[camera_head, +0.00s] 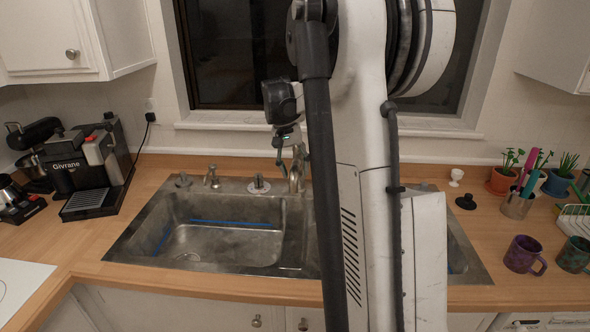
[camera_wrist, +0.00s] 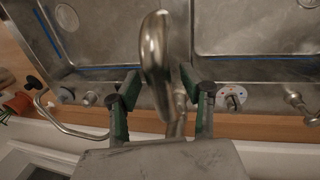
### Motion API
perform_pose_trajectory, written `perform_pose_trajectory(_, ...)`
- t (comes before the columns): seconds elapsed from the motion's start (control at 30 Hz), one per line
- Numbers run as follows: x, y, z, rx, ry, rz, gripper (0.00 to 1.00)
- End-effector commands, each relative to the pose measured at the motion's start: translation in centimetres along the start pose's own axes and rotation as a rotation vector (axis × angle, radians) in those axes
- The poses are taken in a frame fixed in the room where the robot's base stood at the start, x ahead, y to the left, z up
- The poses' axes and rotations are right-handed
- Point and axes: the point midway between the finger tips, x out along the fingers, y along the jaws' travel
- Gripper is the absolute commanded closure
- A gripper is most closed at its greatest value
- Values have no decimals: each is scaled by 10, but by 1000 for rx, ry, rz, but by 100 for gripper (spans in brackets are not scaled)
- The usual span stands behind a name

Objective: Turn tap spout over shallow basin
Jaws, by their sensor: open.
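The metal tap spout (camera_wrist: 155,55) rises close to the wrist camera and curves forward over the sink. In the wrist view it lies between the two green-padded fingers of my gripper (camera_wrist: 160,82), which are apart. I cannot tell whether either finger touches it. In the head view my gripper (camera_head: 287,150) is just above the tap (camera_head: 297,172), behind the sink. A large basin (camera_head: 222,228) with a blue line on its walls is left of the tap. A second basin (camera_head: 456,250) is right of it, mostly hidden by my arm. I cannot tell which is shallower.
A window sill (camera_head: 220,122) runs behind the tap. Deck fittings include a round handle (camera_head: 259,184), also in the wrist view (camera_wrist: 231,97). A coffee machine (camera_head: 85,165) stands left; mugs (camera_head: 522,254) and potted plants (camera_head: 502,180) stand right. The counter left of the sink is partly clear.

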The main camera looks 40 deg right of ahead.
Motion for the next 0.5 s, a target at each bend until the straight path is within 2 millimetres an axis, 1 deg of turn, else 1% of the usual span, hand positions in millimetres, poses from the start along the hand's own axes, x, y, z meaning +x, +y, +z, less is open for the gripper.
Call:
perform_pose_trajectory(0.3,3,0,0,0,0,0,59)
perform_pose_trajectory(0.33,3,0,0,0,0,0,60)
perform_pose_trajectory(0.5,3,0,0,0,0,0,83)
